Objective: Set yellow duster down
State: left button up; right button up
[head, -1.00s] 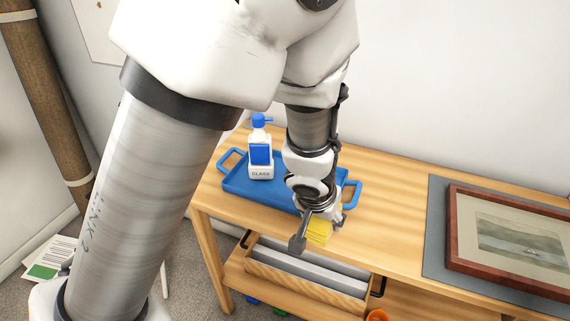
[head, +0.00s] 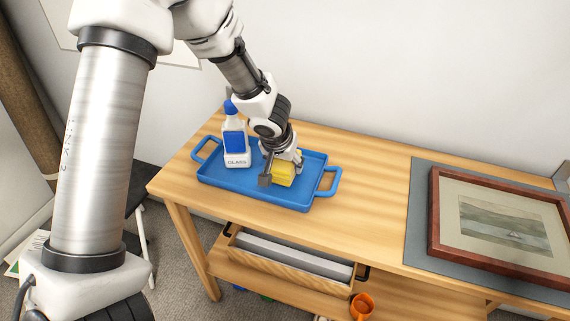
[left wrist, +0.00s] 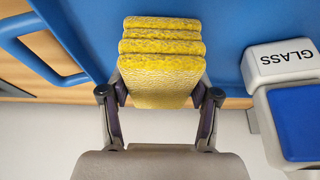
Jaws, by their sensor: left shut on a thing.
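The yellow duster (head: 284,173) is a folded, speckled cloth. My left gripper (head: 281,175) is shut on it, over the right half of the blue tray (head: 239,190). In the left wrist view the duster (left wrist: 160,65) sits between the two fingers (left wrist: 158,100), its folded layers pointing to the blue tray surface (left wrist: 225,25). I cannot tell whether the duster touches the tray floor. A white spray bottle labelled GLASS (head: 236,140) stands upright in the left part of the tray, beside the gripper. It also shows at the right in the left wrist view (left wrist: 283,62). My right gripper is not seen.
The tray lies on a wooden table (head: 365,175). A framed picture (head: 500,228) on a grey mat (head: 415,225) lies at the right. An open wooden box (head: 290,262) and an orange cup (head: 362,306) are lower down. Bare tabletop lies between tray and mat.

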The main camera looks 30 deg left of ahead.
pick_arm(q)
jog(key=shift+w+f, duration=0.1)
jog(key=shift+f, duration=0.65)
jog(key=shift+w, duration=0.1)
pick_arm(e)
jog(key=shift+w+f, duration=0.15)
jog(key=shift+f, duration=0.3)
pick_arm(q)
jog(key=o, duration=1.1)
jog(key=shift+f, duration=0.1)
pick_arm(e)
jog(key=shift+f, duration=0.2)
